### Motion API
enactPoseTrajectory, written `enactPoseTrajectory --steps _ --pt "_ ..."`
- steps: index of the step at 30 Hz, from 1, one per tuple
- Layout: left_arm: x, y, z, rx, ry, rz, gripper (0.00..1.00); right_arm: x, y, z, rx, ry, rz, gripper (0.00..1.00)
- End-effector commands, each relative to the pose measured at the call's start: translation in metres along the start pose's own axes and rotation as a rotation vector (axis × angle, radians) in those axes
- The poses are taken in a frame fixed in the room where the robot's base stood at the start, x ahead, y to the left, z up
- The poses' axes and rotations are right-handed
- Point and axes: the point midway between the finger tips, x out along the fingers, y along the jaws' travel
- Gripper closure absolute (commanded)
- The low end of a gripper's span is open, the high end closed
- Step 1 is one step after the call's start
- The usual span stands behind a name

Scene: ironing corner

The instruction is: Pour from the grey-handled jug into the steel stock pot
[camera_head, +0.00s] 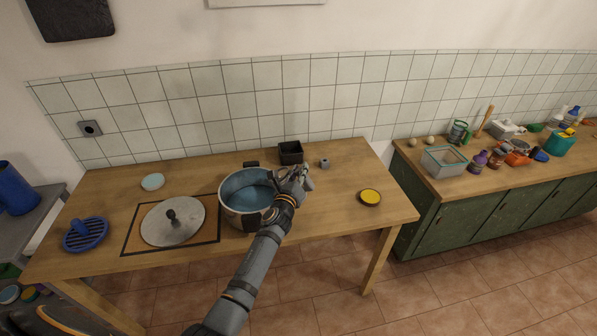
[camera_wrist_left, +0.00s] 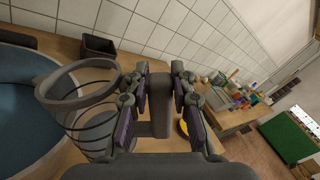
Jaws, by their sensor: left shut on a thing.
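The steel stock pot (camera_head: 231,200) stands uncovered on the wooden table, with dark handles and a bluish inside. It also shows at the left edge of the left wrist view (camera_wrist_left: 28,105). My left gripper (camera_head: 292,186) is at the pot's right rim. In the left wrist view my left gripper (camera_wrist_left: 160,90) is shut on the grey handle of the clear jug (camera_wrist_left: 80,85). The jug's grey rim is beside the pot's rim. In the head view the gripper mostly hides the jug. I cannot tell the jug's tilt or its contents. My right gripper is out of view.
A dark box (camera_head: 290,153) and a small grey object (camera_head: 325,163) stand behind the gripper. A yellow-filled dish (camera_head: 370,197) is to the right. A round lid (camera_head: 172,222) lies left of the pot. The table's right front is clear. A cluttered green counter (camera_head: 455,222) stands right.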

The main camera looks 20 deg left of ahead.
Motion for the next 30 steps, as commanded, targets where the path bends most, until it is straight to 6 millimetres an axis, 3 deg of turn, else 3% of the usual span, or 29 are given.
enactPoseTrajectory --steps 8,24,30 --pt "0.000 -0.002 0.003 -0.001 -0.002 -0.002 1.00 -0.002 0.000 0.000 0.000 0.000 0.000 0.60" --pt "0.000 -0.029 0.047 0.000 -0.002 -0.002 1.00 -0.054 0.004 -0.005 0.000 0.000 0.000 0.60" --pt "0.000 -0.036 0.059 -0.002 -0.002 -0.001 1.00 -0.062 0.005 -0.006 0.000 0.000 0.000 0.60"
